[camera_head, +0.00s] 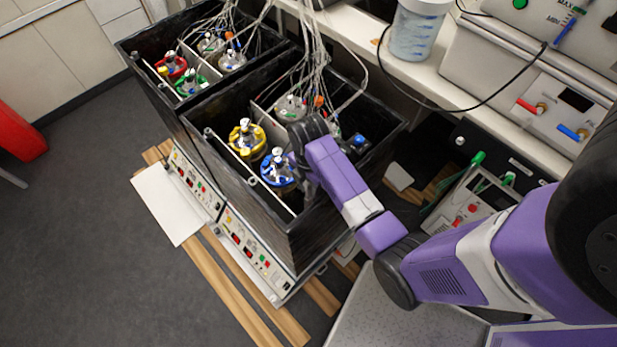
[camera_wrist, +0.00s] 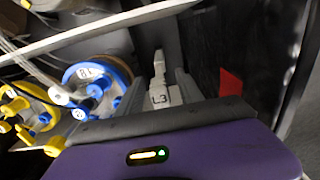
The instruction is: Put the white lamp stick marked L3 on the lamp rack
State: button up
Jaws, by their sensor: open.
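The white lamp stick marked L3 (camera_wrist: 160,94) shows in the wrist view, with its label facing the camera and its narrow end pointing away. My gripper (camera_wrist: 163,78) is open, with one grey finger on each side of the stick. I cannot tell whether either finger touches it. In the head view my gripper (camera_head: 309,184) is low inside the nearer black box, right of the blue-collared vessel (camera_head: 278,168); the stick is hidden there. I cannot identify the lamp rack for certain.
The nearer black box (camera_head: 262,212) has high walls and holds several vessels, including a yellow-collared one (camera_head: 247,138). A pale rail (camera_wrist: 112,25) crosses the wrist view, and cables run at its left. A red patch (camera_wrist: 231,83) lies right of the stick.

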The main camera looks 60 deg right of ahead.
jog(key=shift+f, duration=0.75)
grip_shut()
jog(key=shift+r+p, duration=1.8)
jog(key=shift+p, duration=0.55)
jog(key=shift+r, duration=0.65)
jog(key=shift+r, duration=1.45)
